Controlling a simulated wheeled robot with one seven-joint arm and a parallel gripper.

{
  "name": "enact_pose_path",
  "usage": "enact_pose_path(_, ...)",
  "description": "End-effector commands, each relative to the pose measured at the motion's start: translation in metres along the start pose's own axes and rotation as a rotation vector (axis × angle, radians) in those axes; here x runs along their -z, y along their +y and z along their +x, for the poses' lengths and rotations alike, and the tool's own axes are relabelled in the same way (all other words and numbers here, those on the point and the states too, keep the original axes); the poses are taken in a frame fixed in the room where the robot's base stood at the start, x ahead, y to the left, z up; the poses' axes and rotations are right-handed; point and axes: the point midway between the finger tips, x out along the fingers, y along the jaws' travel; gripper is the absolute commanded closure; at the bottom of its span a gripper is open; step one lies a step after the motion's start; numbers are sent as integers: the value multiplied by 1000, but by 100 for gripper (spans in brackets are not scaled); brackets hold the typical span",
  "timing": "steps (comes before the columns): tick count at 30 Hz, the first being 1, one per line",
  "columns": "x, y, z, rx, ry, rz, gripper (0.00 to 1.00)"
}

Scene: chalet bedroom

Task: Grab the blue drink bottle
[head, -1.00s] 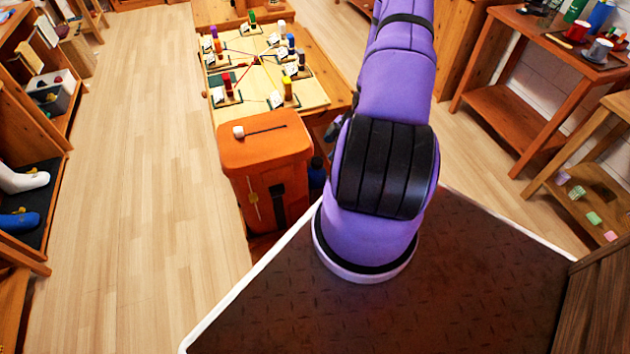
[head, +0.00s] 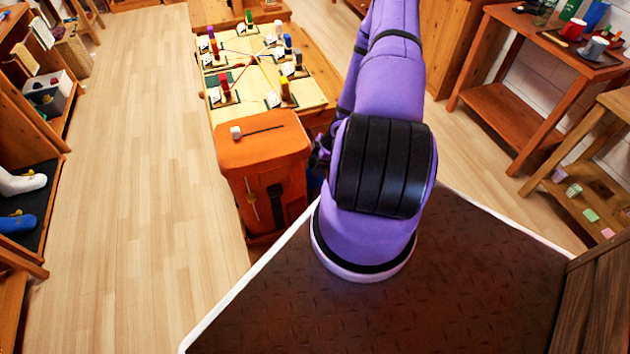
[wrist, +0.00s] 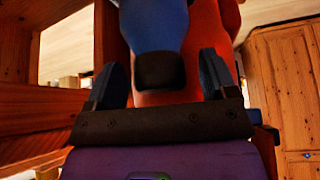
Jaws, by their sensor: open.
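The blue drink bottle (wrist: 155,22) shows in the wrist view at top centre, with a black end (wrist: 160,71) facing me. My gripper (wrist: 162,68) is open, with one finger on each side of the black end. I cannot tell whether either finger touches it. The bottle is beside the orange backpack (wrist: 196,55), which is close behind it. In the head view my arm and gripper mostly hide the bottle, at the right side of the orange backpack (head: 262,143).
A low wooden table (head: 318,93) with a board game stands behind the backpack. Wooden shelves (head: 60,140) line the left; a side table (head: 500,20) with mugs and bottles stands at the right. The floor (head: 130,180) at left is clear.

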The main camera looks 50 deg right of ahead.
Motion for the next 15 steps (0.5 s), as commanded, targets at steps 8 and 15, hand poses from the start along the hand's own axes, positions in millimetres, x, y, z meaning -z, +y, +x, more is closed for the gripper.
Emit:
enact_pose_path(8,0,0,0,0,0,0,47)
enact_pose_path(15,0,0,0,0,0,0,100)
